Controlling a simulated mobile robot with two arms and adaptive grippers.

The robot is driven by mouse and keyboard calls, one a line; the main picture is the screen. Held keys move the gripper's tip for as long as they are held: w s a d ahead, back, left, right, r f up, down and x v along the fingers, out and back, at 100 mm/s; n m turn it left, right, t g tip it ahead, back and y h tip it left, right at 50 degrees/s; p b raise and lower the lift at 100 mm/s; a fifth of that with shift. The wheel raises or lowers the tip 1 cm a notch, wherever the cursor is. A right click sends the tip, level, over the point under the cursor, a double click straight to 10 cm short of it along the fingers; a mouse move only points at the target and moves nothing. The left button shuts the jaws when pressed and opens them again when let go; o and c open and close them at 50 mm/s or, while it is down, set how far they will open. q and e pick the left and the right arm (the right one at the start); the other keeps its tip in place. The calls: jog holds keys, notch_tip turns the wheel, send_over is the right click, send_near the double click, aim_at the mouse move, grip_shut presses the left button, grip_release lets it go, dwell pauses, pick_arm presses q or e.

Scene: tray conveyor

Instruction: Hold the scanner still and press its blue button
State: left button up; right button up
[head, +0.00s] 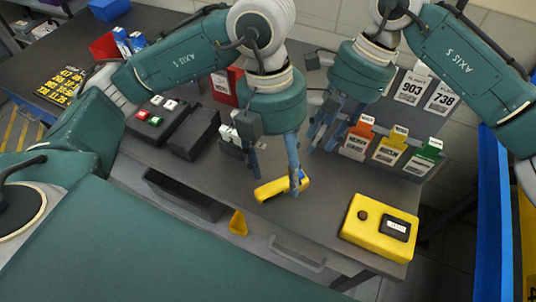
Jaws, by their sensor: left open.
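A small yellow handheld scanner (270,189) lies on the dark grey worktop near its front edge. My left gripper (276,181) is open above the scanner, pointing down. One of its fingers crosses in front of the scanner's right part, and the other is over its left side. I cannot tell whether the fingers touch it. A blue button cannot be made out clearly; the finger hides part of the scanner's top. My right gripper (321,148) hangs behind and to the right of the scanner, apart from it. Its fingers overlap in the view, so its opening is unclear.
A yellow box (365,233) with a dark display stands at the right front. Orange, yellow and green labelled card holders (392,147) stand behind it. A black button box (152,121) is at the left. A yellow triangular piece (238,223) is by the front edge.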

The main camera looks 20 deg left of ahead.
aim_at(268, 185)
pick_arm(q)
jog(key=shift+t+y, duration=0.6)
jog(key=shift+y, duration=0.3)
jog(key=a+f, duration=0.1)
jog(key=f, duration=0.3)
jog(key=w+a+f, duration=0.1)
jog(key=f, duration=0.2)
jog(key=a+f, duration=0.1)
jog(key=f, duration=0.3)
jog(key=shift+w+a+f, duration=0.2)
jog(key=shift+f, duration=0.1)
jog(key=shift+c, duration=0.2)
jog(key=c, duration=1.3)
jog(key=shift+c, duration=0.6)
pick_arm(e)
grip_shut()
